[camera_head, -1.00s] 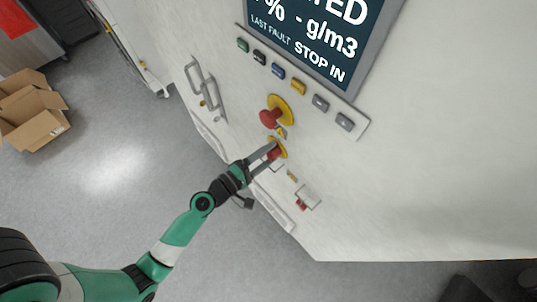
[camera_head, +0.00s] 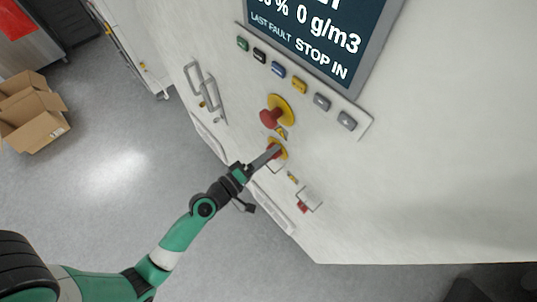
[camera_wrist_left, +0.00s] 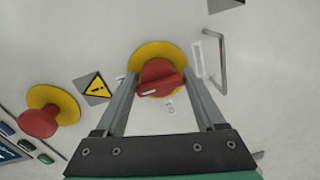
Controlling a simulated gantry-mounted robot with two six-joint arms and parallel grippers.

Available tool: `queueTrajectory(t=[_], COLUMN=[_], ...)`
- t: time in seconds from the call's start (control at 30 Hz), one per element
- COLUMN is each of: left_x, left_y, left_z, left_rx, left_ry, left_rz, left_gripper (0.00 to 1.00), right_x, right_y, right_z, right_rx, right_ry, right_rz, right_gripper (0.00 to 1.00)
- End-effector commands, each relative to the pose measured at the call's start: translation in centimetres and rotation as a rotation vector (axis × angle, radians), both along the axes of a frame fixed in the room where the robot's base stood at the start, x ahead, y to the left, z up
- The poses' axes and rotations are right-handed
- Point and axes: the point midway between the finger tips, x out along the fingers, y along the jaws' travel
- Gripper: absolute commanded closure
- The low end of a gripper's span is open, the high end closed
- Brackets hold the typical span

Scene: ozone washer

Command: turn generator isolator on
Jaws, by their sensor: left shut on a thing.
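The isolator is a red rotary handle (camera_wrist_left: 160,72) on a round yellow plate (camera_wrist_left: 152,50), set in the white cabinet front. In the head view its yellow plate (camera_head: 283,147) shows below the larger red mushroom button. My left gripper (camera_head: 272,153) is at the handle, with its fingers on either side of the red grip in the wrist view, shut on it. The handle's white mark points toward the left finger, and the grip lies slightly tilted across the picture. My right gripper is not in view.
A red mushroom button (camera_head: 268,118) on a yellow disc protrudes close above the isolator. A warning label (camera_wrist_left: 96,87) sits between them. Metal handles (camera_head: 207,90) stick out at the left. A display (camera_head: 325,40) and a button row are above. Cardboard boxes (camera_head: 35,120) lie on the floor.

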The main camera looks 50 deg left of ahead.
Motion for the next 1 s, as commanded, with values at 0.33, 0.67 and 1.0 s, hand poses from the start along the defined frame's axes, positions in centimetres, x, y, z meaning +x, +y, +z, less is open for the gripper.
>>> queueTrajectory(t=[0.33,0.67,1.0], left_x=[0.1,-0.4,-7.4], left_y=[0.0,0.0,0.0], left_z=[0.5,0.2,0.1], left_rx=[0.001,0.000,-0.001], left_ry=[-0.010,-0.005,-0.005], left_rz=[0.001,0.001,0.006], left_gripper=[0.12,0.12,0.12], right_x=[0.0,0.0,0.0], right_y=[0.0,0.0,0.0], right_z=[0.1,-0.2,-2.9], right_rx=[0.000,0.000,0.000], right_ry=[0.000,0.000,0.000], right_rz=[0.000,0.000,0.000], right_gripper=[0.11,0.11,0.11])
